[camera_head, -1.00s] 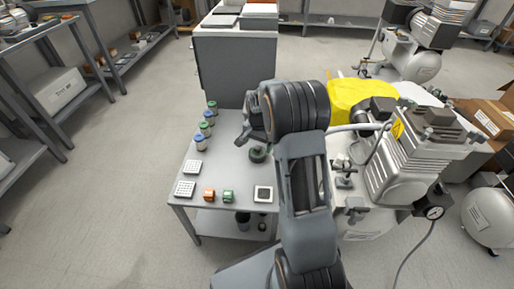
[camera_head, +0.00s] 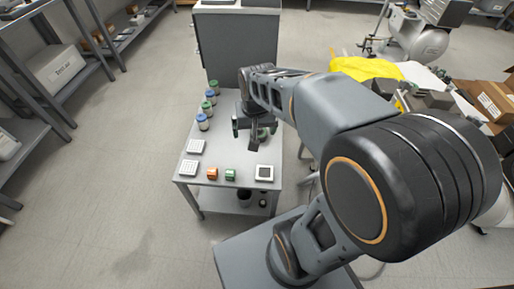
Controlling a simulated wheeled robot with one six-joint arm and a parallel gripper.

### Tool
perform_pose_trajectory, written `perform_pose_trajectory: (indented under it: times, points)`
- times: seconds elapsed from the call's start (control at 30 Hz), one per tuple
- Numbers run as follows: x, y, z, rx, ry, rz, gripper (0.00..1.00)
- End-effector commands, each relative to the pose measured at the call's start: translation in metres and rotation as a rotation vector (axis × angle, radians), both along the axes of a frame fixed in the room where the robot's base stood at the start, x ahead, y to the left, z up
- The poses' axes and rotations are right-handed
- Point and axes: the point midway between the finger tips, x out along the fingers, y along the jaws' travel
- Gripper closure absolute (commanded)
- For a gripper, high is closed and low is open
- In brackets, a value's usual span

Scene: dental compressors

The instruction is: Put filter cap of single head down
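A dark green-black round cap (camera_head: 263,134), which looks like the filter cap, sits on the right part of the grey table (camera_head: 222,150). My gripper (camera_head: 245,134) is over the table just left of the cap, with its fingers spread apart and nothing seen between them. My arm reaches in from the right and partly covers the cap and the table's right edge.
Several jars (camera_head: 203,122) with blue and green lids line the table's left edge. White grid trays (camera_head: 188,168), an orange block (camera_head: 212,174), a green block (camera_head: 230,174) and a framed square pad (camera_head: 264,172) lie near the front. A grey cabinet (camera_head: 238,50) stands behind.

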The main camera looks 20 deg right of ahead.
Motion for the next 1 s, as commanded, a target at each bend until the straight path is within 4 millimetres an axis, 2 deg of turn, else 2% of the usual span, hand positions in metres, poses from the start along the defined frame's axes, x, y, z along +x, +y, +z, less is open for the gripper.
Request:
perform_pose_trajectory:
  times: [0.03, 0.1, 0.3, 0.43, 0.77, 0.87, 1.0]
  points:
    - [-0.017, 0.006, 0.002, -0.008, -0.019, 0.058, 0.02]
    - [-0.035, 0.012, 0.001, -0.019, -0.037, 0.128, 0.02]
    - [-0.066, 0.022, -0.005, -0.039, -0.066, 0.249, 0.02]
    - [-0.071, 0.024, -0.006, -0.043, -0.071, 0.27, 0.02]
    - [-0.071, 0.023, -0.004, -0.045, -0.07, 0.27, 0.02]
    - [-0.071, 0.021, 0.003, -0.05, -0.069, 0.269, 0.02]
    - [-0.071, 0.014, 0.024, -0.068, -0.064, 0.268, 0.02]
